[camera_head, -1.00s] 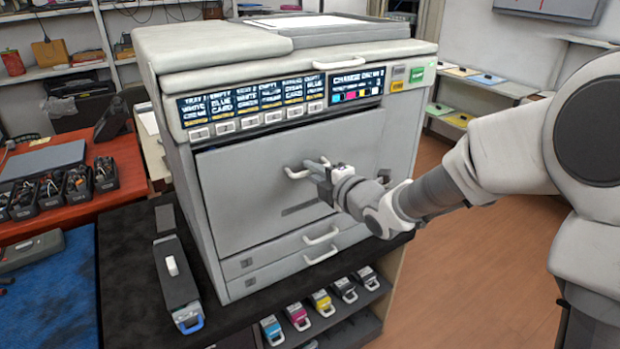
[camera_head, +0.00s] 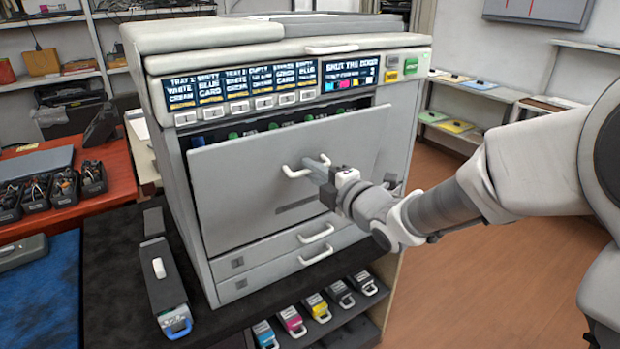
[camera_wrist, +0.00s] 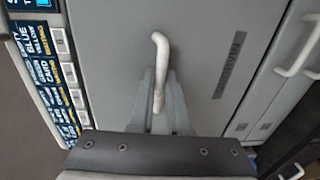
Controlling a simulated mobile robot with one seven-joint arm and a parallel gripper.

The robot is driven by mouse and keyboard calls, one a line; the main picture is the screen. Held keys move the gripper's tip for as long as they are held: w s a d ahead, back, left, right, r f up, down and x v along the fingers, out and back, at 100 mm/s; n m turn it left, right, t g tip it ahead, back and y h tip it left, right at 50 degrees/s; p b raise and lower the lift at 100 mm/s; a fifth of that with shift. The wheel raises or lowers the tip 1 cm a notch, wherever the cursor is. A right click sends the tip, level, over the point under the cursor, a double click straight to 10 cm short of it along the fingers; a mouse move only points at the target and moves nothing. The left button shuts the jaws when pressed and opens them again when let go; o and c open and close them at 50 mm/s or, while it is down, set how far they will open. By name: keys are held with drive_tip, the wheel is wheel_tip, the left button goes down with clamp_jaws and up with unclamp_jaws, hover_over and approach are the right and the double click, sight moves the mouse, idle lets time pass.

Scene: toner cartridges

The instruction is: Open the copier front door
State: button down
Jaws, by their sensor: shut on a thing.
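The copier front door (camera_head: 250,190) is a large grey panel, tilted outward at its top, with a dark gap above it showing several green-marked parts (camera_head: 270,128) inside. Its white handle (camera_head: 296,171) sits near the upper middle of the panel. My gripper (camera_head: 322,174) is shut on this handle; in the wrist view the handle (camera_wrist: 160,48) runs between the two grey fingers (camera_wrist: 158,95). The copier (camera_head: 175,150) has a screen (camera_head: 350,78) that reads "SHUT THE DOOR".
Two drawers with white handles (camera_head: 316,233) are below the door. A dark cartridge with a blue handle (camera_head: 162,285) lies on the black top left of the copier. Several coloured cartridges (camera_head: 292,321) stand on a shelf below. A red table (camera_head: 108,165) is at left.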

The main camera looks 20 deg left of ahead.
drive_tip(key=shift+s+d+f, duration=0.1)
drive_tip(key=shift+s+f, duration=0.05)
drive_tip(key=shift+f, duration=0.15)
drive_tip(key=d+b, duration=0.1)
drive_tip(key=b, duration=0.1)
drive_tip(key=s+f+t+y+b, duration=0.1)
drive_tip(key=b, duration=0.2)
drive_tip(key=shift+s+d+b, duration=0.2)
drive_tip(key=shift+d+b, duration=0.1)
drive_tip(key=shift+d, duration=0.05)
drive_tip(key=shift+c, duration=2)
unclamp_jaws()
drive_tip(key=shift+r, duration=0.15)
